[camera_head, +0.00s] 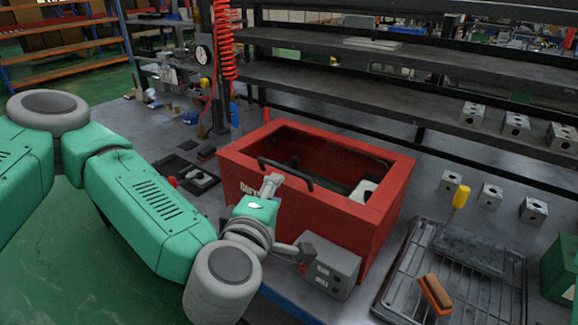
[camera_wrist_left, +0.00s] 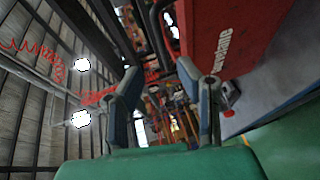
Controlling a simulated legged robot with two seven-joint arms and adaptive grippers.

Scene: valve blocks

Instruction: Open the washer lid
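The red washer (camera_head: 330,215) stands on the bench in the middle of the head view. Its side with white lettering also shows in the left wrist view (camera_wrist_left: 230,35). The washer's top shows a red frame around a dark opening; I cannot tell whether this is a lid with a window. A black curved handle (camera_head: 290,173) is at the front top edge. My left gripper (camera_head: 287,215) is by the washer's front, close to the handle. In the left wrist view its two fingers (camera_wrist_left: 160,92) are apart with nothing gripped. My right gripper is not in view.
A grey control box (camera_head: 330,265) is at the washer's front. A wire rack tray (camera_head: 400,282) with brushes is on the right, beside a green bin (camera_head: 560,270). Metal blocks (camera_head: 490,194) stand behind it. A red coiled hose (camera_head: 224,45) hangs behind the washer.

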